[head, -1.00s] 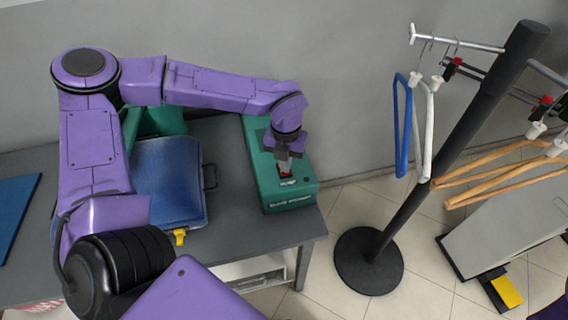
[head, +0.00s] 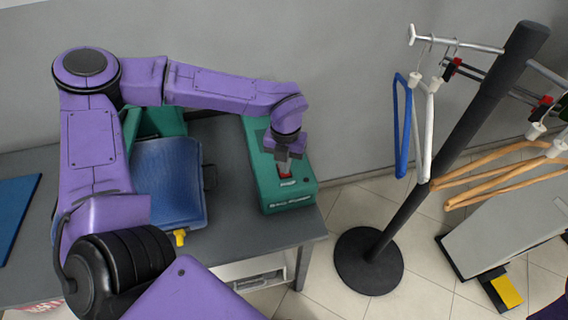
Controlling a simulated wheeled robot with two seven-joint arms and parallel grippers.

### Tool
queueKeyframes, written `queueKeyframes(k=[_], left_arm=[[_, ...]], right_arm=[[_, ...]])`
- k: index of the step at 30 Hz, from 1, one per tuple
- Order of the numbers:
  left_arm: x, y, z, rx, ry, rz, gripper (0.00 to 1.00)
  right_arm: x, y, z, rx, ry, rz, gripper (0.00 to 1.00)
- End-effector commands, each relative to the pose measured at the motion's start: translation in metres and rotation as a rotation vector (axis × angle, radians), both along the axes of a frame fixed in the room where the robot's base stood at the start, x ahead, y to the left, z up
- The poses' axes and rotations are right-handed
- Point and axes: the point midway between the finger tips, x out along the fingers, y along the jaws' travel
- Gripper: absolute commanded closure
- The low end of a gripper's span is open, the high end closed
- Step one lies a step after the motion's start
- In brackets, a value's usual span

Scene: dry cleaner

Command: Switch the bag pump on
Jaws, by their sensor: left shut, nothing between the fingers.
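The bag pump is a green box (head: 296,196) at the right end of the grey table, with white lettering on its front. A red switch (head: 284,173) with a pale label shows on its top, partly hidden by my gripper. My left gripper (head: 284,168) points down at the switch, shut and empty, with its fingertips at or just above it. I cannot tell whether they touch. My right gripper is not in view.
A blue padded bag or case (head: 170,185) with a yellow fitting (head: 180,237) lies left of the pump on the table (head: 262,237). A black stand (head: 440,165) with blue, white and wooden hangers is to the right. A blue mat (head: 14,215) lies at far left.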

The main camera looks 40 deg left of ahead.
Motion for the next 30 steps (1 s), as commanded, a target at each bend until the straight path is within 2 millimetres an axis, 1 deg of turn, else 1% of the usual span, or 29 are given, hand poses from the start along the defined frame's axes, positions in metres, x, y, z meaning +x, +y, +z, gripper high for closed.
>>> queueKeyframes(k=[1, 16, 19, 30], left_arm=[[0.0, 0.0, 0.011, -0.001, -0.001, 0.0, 1.0], [0.001, 0.0, 0.059, 0.0, -0.002, 0.0, 1.0], [0.001, 0.0, 0.063, 0.0, -0.002, 0.0, 1.0], [0.001, 0.0, 0.061, 0.0, -0.002, 0.0, 1.0]], right_arm=[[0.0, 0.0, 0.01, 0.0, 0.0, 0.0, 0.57], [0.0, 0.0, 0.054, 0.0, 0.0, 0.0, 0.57], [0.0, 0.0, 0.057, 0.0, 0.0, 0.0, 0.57], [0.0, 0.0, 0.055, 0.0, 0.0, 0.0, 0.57]])
